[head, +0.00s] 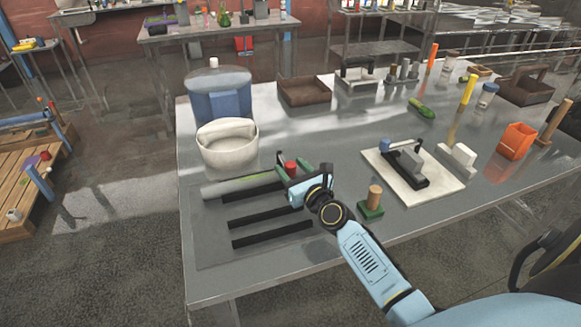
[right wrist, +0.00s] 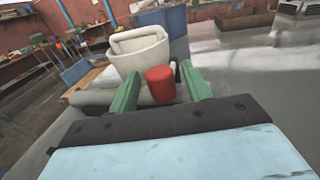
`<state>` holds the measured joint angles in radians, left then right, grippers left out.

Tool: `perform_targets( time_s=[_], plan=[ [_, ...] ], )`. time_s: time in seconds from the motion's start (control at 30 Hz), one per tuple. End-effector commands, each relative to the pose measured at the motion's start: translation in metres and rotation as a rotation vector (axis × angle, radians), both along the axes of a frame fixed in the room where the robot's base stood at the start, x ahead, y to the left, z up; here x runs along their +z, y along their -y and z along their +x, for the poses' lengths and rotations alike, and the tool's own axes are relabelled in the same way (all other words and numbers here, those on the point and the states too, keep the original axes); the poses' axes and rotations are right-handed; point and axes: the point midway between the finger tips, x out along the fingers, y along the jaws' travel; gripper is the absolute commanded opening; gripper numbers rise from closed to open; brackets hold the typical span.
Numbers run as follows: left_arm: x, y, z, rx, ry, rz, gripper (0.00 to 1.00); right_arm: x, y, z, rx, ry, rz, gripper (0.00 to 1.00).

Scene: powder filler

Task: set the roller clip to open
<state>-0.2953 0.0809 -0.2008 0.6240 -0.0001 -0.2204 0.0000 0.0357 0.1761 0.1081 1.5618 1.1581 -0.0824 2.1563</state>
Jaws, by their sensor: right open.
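My right gripper (head: 303,172) is open over the left part of the metal table. Its green fingers also show in the right wrist view (right wrist: 160,72). A red cylinder (head: 291,167) stands in line with the gap between the fingers; in the right wrist view the red cylinder (right wrist: 160,85) appears between them, with no clear contact on either side. Behind it lies a pale grey tube (head: 222,189) with a green strip along it. No part is clearly recognisable as the roller clip, and its setting cannot be read. My left gripper is not in view.
A white tub (head: 226,150) and blue container (head: 219,97) stand behind the tube. Black bars (head: 265,214) lie in front. A green-based wooden peg (head: 374,198) stands close to the right of my arm. A white board (head: 384,176) bears a black device farther right.

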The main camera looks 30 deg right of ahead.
Motion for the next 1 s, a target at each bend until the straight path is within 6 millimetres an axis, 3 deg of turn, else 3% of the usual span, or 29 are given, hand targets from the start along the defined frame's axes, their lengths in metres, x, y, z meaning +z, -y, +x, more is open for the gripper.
perform_targets(
  time_s=[0.43,0.8,1.0],
  plan=[
    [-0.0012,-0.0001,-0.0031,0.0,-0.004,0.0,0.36,0.0005,0.0007,0.0103,0.0,0.0,0.0,0.47],
    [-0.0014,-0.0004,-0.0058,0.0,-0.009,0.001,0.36,0.0003,0.0006,0.01,0.0,0.0,0.0,0.0],
    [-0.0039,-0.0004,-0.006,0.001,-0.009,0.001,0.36,-0.0005,0.0018,0.0099,0.005,0.001,-0.001,0.0]
  ],
)
